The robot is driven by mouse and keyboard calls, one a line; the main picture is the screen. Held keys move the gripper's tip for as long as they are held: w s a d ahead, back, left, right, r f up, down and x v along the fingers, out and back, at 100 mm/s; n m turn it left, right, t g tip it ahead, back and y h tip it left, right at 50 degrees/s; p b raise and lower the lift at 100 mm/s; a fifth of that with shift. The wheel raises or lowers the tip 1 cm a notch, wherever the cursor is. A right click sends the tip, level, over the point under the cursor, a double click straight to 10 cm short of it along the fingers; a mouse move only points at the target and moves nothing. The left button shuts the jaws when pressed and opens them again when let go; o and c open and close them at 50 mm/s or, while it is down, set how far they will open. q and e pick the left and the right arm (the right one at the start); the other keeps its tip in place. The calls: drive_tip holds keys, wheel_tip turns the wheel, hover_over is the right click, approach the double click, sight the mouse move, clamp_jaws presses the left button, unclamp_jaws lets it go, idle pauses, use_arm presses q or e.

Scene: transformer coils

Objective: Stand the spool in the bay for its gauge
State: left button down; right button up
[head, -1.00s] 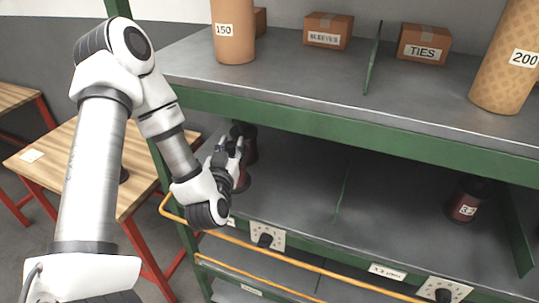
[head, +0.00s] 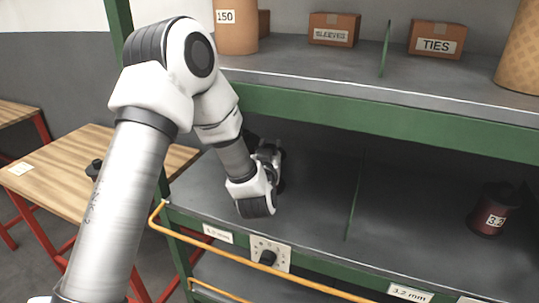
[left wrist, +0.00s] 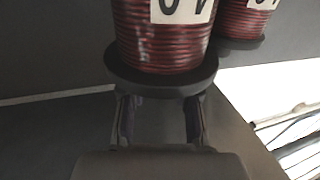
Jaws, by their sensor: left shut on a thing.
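My left gripper (head: 268,160) is inside the left bay of the middle shelf, partly hidden by its own wrist. It is shut on a spool, which the head view mostly hides. In the left wrist view the spool (left wrist: 160,50) has dark red wire, a black flange and a white label cut off by the frame edge. The fingers (left wrist: 158,120) are at the flange. A second red-wound spool (left wrist: 245,20) stands close to its right in that view. The left bay's front label (head: 217,234) is too small to read surely. My right gripper is not in view.
A green divider (head: 355,200) separates the left bay from the right bay, where a dark red spool marked 3.2 (head: 490,212) stands. A yellow rail (head: 225,237) runs along the front. Upper-shelf boxes (head: 435,40) sit above. A wooden table (head: 70,175) is at left.

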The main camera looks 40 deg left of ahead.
use_arm(q)
drive_tip(key=shift+d+r, duration=0.15)
drive_tip(key=shift+f, duration=0.2)
drive_tip(key=c, duration=0.9)
unclamp_jaws()
drive_tip(key=shift+o, duration=0.2)
drive_tip(key=shift+r, duration=0.1)
drive_tip(key=shift+s, duration=0.2)
drive_tip(key=p+v, duration=0.6)
drive_tip(key=v, duration=0.5)
drive_tip(key=shift+s+d, duration=0.15)
drive_tip(key=shift+s, duration=0.2)
drive_tip(key=shift+r, duration=0.1)
